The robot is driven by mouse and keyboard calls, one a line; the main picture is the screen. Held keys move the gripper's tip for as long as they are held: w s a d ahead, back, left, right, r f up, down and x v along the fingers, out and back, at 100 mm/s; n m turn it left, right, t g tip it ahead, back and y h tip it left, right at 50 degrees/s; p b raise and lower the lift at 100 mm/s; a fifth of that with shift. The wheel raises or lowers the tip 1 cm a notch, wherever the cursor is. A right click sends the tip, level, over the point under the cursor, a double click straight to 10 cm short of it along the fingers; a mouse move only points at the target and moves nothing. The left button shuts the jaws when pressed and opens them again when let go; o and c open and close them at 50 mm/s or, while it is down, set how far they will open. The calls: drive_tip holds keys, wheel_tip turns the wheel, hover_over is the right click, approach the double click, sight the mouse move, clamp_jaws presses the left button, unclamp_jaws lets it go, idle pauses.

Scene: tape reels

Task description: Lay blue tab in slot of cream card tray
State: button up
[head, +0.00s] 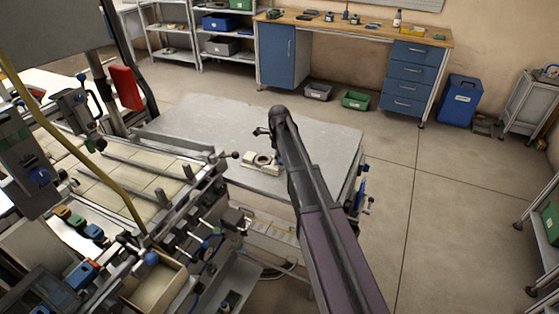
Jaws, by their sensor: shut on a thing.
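A small cream piece (262,160) with a dark round opening lies on the grey table, left of my arm. It may be the cream card tray, but it is too small to make out a slot. My arm reaches from the bottom right up over the table and bends down at its far end. Dark wrist parts show beside the arm, close to the cream piece. The fingers of my gripper are hidden behind the arm, and so is anything they hold. I cannot make out the blue tab.
The grey table (205,118) is mostly bare to the left and behind. A machine with rails and a bench (140,190) crowds the left side. A wooden-topped workbench (350,27), blue bin (460,99) and shelves (170,45) stand farther back. The floor on the right is open.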

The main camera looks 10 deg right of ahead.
drive_tip(key=shift+f+b, duration=0.55)
drive_tip(key=shift+b, duration=0.05)
drive_tip(key=o, duration=0.7)
drive_tip(key=shift+r, duration=0.2)
wheel_tip(320, 180, up, 13)
drive_tip(key=p, duration=1.3)
drive_tip(key=shift+f, duration=0.1)
drive_tip(key=shift+s, duration=0.1)
idle(0.5)
drive_tip(key=shift+s+d+n, duration=0.1)
drive_tip(key=shift+s+n, duration=4)
drive_tip(key=shift+s, duration=0.7)
drive_tip(key=shift+s+n, duration=4.1)
drive_tip(key=shift+s, duration=0.7)
drive_tip(key=shift+s+d+n, duration=0.1)
drive_tip(key=shift+s+n, duration=4)
drive_tip(key=shift+s, duration=0.7)
